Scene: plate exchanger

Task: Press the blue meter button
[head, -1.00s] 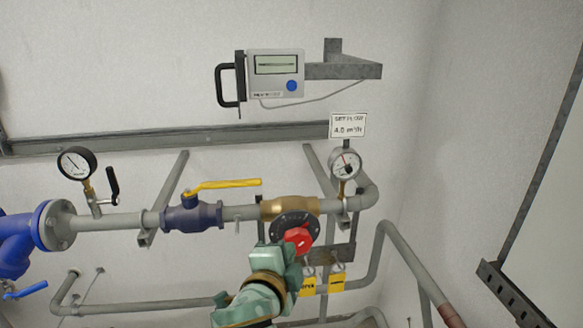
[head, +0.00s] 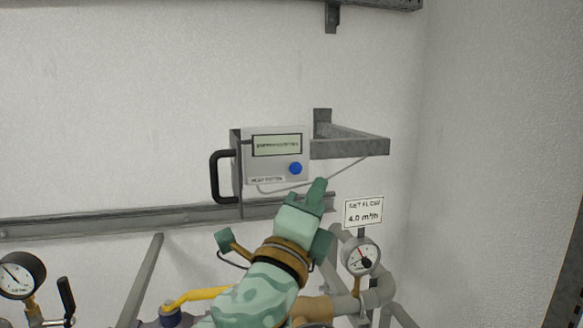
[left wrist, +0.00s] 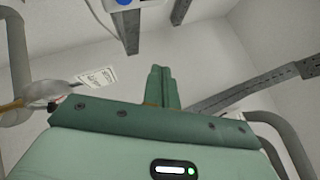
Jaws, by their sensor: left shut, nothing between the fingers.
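The meter (head: 274,160) is a light grey box with a display, mounted on the wall in the head view. Its round blue button (head: 295,168) sits at its lower right and is uncovered. My left gripper (head: 317,188) is shut and empty, its fingertips just below and right of the button in the picture. Whether the tips touch the meter cannot be told, but they do not cover the button. In the left wrist view the shut fingers (left wrist: 160,74) point up, and the blue button (left wrist: 123,2) shows at the top edge, left of them. My right gripper is not in view.
A grey bracket (head: 350,147) sticks out right of the meter, and a black handle (head: 218,176) is on its left. A horizontal rail (head: 110,222) runs below. A flow sign (head: 363,212) and a gauge (head: 360,255) are at the right. The wall above is mostly bare.

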